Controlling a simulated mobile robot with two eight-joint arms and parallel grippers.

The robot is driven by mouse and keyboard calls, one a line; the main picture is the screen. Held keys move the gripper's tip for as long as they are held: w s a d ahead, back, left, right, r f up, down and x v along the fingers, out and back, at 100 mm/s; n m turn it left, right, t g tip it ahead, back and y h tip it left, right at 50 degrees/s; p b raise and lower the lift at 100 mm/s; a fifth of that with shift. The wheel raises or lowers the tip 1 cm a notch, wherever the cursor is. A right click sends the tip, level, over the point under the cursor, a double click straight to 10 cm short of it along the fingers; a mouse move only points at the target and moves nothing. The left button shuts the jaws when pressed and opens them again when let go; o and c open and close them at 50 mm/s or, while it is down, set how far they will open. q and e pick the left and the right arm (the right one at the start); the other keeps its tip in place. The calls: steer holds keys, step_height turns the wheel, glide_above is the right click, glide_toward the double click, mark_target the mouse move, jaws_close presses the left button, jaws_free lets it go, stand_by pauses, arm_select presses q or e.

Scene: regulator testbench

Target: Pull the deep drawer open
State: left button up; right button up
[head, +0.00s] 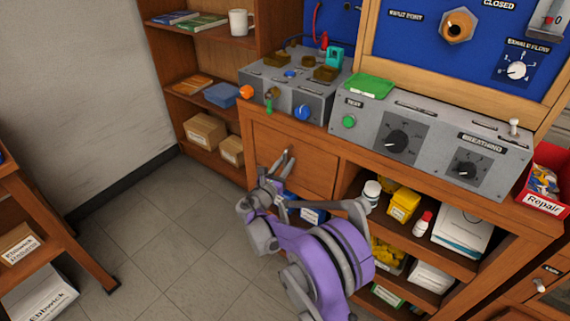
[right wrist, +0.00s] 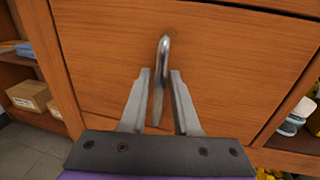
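The deep drawer is a plain wooden front (head: 312,172) at the left of the bench, below the grey panels; it looks flush with the frame. It fills most of the right wrist view (right wrist: 235,65). Its metal bar handle (right wrist: 164,50) stands out from the front. My right gripper (right wrist: 160,76) is open, with one finger on each side of the handle's lower part and visible gaps beside it. In the head view my right gripper (head: 280,166) is at the drawer front, and my purple arm hides the area below. My left gripper is not in view.
Right of the drawer, open shelves hold a white bottle (head: 372,190) and yellow items (head: 402,204). A bookcase (head: 160,60) with boxes stands to the left. The tiled floor (head: 160,225) before the drawer is clear.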

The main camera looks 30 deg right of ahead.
jaws_close()
stand_by(1.4)
